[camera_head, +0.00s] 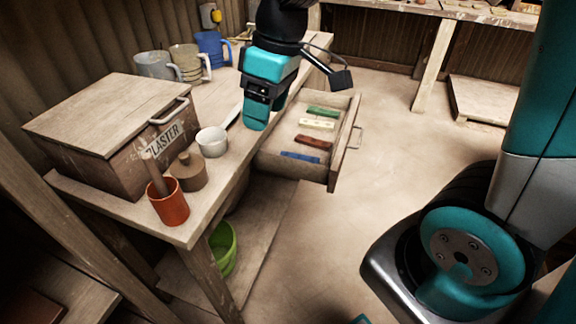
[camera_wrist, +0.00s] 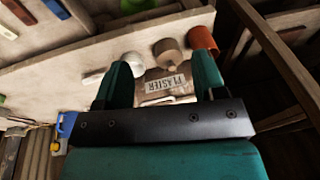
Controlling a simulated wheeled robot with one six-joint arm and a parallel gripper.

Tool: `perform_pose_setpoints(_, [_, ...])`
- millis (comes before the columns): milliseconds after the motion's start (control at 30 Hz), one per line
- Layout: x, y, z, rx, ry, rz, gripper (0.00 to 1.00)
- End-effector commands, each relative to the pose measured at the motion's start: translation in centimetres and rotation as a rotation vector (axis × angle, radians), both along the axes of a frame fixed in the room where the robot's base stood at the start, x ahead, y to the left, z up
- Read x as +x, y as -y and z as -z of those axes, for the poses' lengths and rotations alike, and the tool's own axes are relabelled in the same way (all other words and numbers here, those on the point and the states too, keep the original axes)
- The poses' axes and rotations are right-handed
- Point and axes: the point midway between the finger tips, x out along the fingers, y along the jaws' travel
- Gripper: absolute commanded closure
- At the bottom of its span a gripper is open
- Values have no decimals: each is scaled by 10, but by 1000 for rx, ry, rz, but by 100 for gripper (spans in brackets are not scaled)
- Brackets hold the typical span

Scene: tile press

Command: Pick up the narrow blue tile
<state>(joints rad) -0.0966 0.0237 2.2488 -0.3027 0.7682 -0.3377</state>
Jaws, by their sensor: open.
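The narrow blue tile (camera_head: 300,156) lies flat in the open drawer (camera_head: 342,150), nearest the front end of a row of tiles. In the wrist view the blue tile (camera_wrist: 57,9) shows at the upper left, cut by the top edge. My gripper (camera_head: 255,122) is above the bench top, to the left of the drawer and apart from the tile. In the wrist view my gripper (camera_wrist: 163,78) has its two teal fingers spread, with nothing held between them.
Red-brown (camera_head: 313,141), cream (camera_head: 317,124) and green (camera_head: 323,112) tiles share the drawer. Floor right of the drawer is clear.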

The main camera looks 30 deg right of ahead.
Motion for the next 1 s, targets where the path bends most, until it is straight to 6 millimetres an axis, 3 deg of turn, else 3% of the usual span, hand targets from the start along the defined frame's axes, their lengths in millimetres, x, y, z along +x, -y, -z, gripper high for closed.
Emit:
perform_pose_setpoints(33, [34,22,24,-36,-3,3,36])
perform_pose_setpoints(100, [74,55,47,-86,-5,-11,36])
perform_pose_setpoints(200, [117,101,80,-147,-15,-31,36])
perform_pose_setpoints(300, [144,139,107,-189,-30,-51,36])
perform_pose_setpoints(400, [157,163,124,-213,-41,-66,36])
perform_pose_setpoints(500, [162,173,137,-223,-48,-74,36])
perform_pose_setpoints(1000, [162,172,238,-224,-49,-79,36])
